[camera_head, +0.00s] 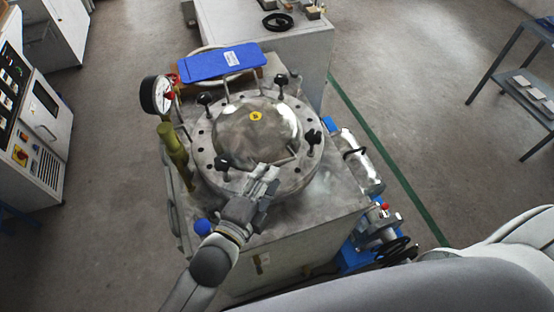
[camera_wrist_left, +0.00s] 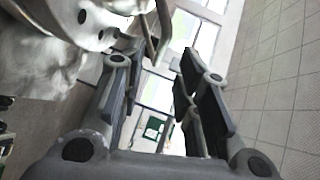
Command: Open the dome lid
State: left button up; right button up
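The dome lid (camera_head: 240,125) is a shiny metal dome with a yellow round label, shut on a round flange (camera_head: 208,160) with bolt holes and several black knobs around it. A thin bar handle (camera_head: 284,161) shows at the dome's front right. My left gripper (camera_head: 266,174) is over the front of the flange, close to this handle. In the left wrist view its two fingers (camera_wrist_left: 160,90) are spread apart with nothing clasped between them. A bent metal bar (camera_wrist_left: 157,32) and the flange edge (camera_wrist_left: 85,22) show beyond the fingertips.
A pressure gauge (camera_head: 156,95) and a brass-coloured post (camera_head: 173,145) stand left of the lid. A blue board (camera_head: 220,62) lies behind it. A metal cylinder (camera_head: 362,170) and a valve handwheel (camera_head: 396,250) are at the right. Control cabinets (camera_head: 40,130) stand far left.

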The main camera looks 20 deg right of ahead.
aim_at(277, 163)
pick_arm(q)
jog(key=x, duration=0.3)
jog(key=shift+w+d, duration=0.15)
jog(key=shift+d, duration=0.05)
jog(key=shift+x, duration=1)
jog(key=shift+w+d, duration=0.2)
jog(key=shift+c, duration=0.6)
jog(key=c, duration=0.5)
grip_shut()
pick_arm(e)
jog(key=shift+w+d+r, duration=0.2)
jog(key=shift+w+d, duration=0.05)
jog(key=shift+w, duration=0.2)
jog(key=shift+w+d+r, duration=0.15)
jog(key=shift+w+d, duration=0.1)
jog(key=shift+w, duration=0.15)
jog(key=shift+w+d, duration=0.1)
jog(key=shift+d, duration=0.1)
